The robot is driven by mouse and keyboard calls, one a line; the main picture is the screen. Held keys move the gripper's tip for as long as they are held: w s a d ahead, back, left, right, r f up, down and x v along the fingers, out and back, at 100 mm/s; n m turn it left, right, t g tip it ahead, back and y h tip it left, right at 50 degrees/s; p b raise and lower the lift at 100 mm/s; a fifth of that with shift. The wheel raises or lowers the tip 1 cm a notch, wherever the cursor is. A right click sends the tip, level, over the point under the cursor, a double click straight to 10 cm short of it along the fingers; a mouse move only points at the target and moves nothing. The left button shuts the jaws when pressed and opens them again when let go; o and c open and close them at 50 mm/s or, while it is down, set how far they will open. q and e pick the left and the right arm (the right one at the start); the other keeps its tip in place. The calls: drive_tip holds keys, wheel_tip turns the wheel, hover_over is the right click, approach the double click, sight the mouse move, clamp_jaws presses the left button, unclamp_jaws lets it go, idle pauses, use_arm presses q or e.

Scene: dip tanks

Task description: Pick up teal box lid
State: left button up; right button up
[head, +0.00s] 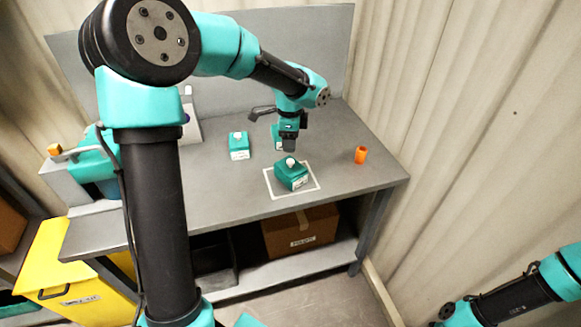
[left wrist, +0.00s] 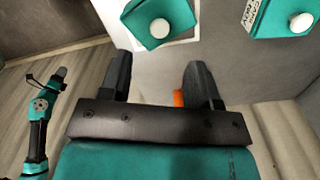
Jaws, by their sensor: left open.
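A teal box with a teal lid (head: 291,172) and a white knob sits inside a white square outline (head: 316,182) on the grey bench. My left gripper (head: 289,148) is just above and behind it, pointing down. In the left wrist view, the box lid (left wrist: 172,14) is at the top, beyond the fingertips. The left gripper (left wrist: 158,70) is open, with nothing between its fingers touching them. My right arm shows at the lower right of the head view; its gripper (left wrist: 58,77) appears small in the left wrist view, its jaws too small to judge.
Another teal box (head: 239,148) with a white knob stands to the left. A cardboard box (head: 300,232) is on the shelf below. The bench's front right is clear.

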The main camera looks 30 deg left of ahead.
sight(291, 161)
use_arm(q)
drive_tip(key=shift+f, duration=1.45)
drive_tip(key=shift+f, duration=2.65)
drive_tip(key=shift+c, duration=0.2)
drive_tip(key=c, duration=1)
drive_tip(key=shift+r, duration=0.1)
drive_tip(key=shift+r, duration=1.25)
drive_tip(key=s+d, duration=0.2)
drive_tip(key=s, duration=0.2)
drive_tip(key=s+d+r, duration=0.1)
drive_tip(key=s+d, duration=0.2)
drive_tip(key=s, duration=0.2)
drive_tip(key=s+d+r, duration=0.1)
drive_tip(key=s+d, duration=0.2)
drive_tip(key=s, duration=0.1)
drive_tip(key=shift+s+d+r, duration=0.2)
drive_tip(key=shift+s, duration=0.15)
